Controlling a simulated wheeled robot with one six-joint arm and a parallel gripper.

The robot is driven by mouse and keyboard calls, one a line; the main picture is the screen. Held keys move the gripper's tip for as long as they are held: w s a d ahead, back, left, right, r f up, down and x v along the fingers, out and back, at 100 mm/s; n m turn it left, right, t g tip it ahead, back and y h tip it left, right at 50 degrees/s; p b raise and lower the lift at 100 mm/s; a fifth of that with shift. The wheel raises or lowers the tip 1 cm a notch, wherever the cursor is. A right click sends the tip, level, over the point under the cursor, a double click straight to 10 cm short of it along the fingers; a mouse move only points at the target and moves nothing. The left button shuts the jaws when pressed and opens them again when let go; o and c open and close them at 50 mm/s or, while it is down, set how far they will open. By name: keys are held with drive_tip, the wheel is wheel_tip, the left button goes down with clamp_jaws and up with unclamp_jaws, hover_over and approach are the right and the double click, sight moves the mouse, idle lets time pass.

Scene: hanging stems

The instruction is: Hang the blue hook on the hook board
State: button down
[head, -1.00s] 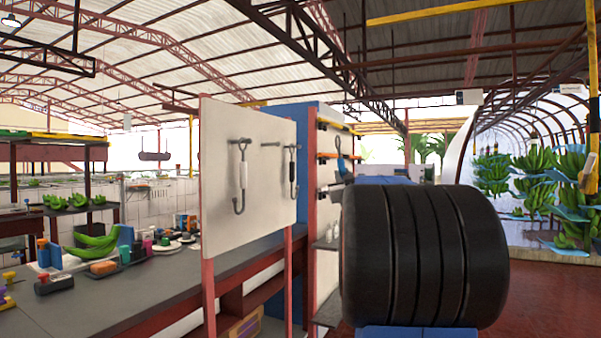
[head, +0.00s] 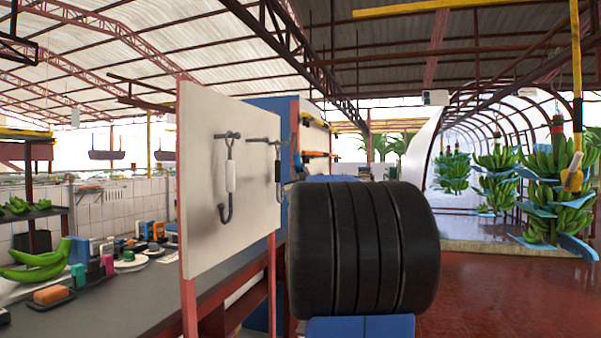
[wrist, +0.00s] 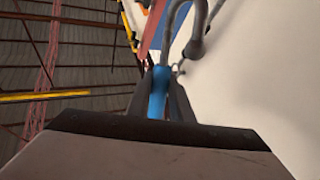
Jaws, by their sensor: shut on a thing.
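The white hook board (head: 205,215) stands left of centre in the head view, with a row of dark pegs. A white-sleeved hook (head: 231,178) hangs on its left peg, and a dark hook (head: 278,172) hangs on the right one. The middle peg (head: 258,140) looks bare. In the wrist view, my gripper (wrist: 160,102) is shut on the blue sleeve of the blue hook (wrist: 158,84). My arm hides the gripper and blue hook in the head view.
A grey counter (head: 130,305) runs behind the board, carrying green bananas (head: 40,262), an orange block (head: 51,294) and small bottles. Banana bunches (head: 560,190) hang at the right. The red floor (head: 500,290) on the right is open.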

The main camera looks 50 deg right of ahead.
drive_tip(key=w, duration=0.1)
drive_tip(key=w+a, duration=0.1)
drive_tip(key=w, duration=0.1)
drive_tip(key=w+a, duration=0.1)
drive_tip(key=shift+w, duration=0.3)
idle(0.4)
drive_tip(key=shift+s+a, duration=0.1)
drive_tip(key=shift+a, duration=0.5)
drive_tip(key=w+a, duration=0.2)
drive_tip(key=w, duration=0.3)
drive_tip(key=shift+w+a, duration=0.2)
drive_tip(key=shift+w, duration=0.2)
idle(5.4)
